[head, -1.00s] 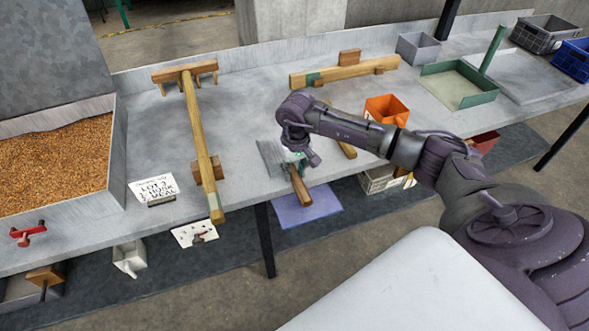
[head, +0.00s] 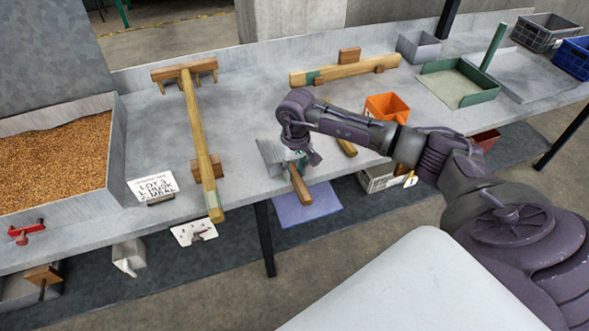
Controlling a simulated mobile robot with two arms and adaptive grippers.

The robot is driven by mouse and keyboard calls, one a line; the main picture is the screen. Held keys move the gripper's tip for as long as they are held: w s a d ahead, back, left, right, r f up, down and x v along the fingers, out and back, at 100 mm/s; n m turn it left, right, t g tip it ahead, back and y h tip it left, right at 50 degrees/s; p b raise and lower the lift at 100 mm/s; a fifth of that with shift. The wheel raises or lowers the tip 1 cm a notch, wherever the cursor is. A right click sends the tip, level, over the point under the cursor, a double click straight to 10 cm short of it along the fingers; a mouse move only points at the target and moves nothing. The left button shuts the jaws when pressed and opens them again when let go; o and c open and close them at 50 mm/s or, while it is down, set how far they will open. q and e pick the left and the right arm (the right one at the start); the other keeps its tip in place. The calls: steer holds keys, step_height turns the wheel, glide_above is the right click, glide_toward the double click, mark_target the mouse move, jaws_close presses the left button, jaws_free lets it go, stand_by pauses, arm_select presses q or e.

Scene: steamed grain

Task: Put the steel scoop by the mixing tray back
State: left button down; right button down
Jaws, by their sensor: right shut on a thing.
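The steel scoop has a grey metal pan (head: 269,153) and a wooden handle (head: 300,186). It is near the front edge of the grey bench, with the handle end pointing toward me past that edge. My right gripper (head: 296,164) comes down from above and is shut on the scoop near where handle and pan meet. The gripper hides that joint, and I cannot tell whether the pan touches the bench. A shallow green-walled tray (head: 489,95) stands further right on the bench; I cannot tell if it is the mixing tray. My left gripper is not in view.
An orange scoop (head: 386,107) lies right of my right gripper. Wooden rakes lie left (head: 197,125) and behind (head: 345,72). A grain bin (head: 117,150) and a lettered card (head: 152,187) are at left. The bench between left rake and scoop is clear.

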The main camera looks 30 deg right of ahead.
steer(key=shift+f, duration=0.25)
steer(key=c, duration=0.8)
jaws_free()
steer(key=r, duration=1.2)
steer(key=shift+s, duration=0.3)
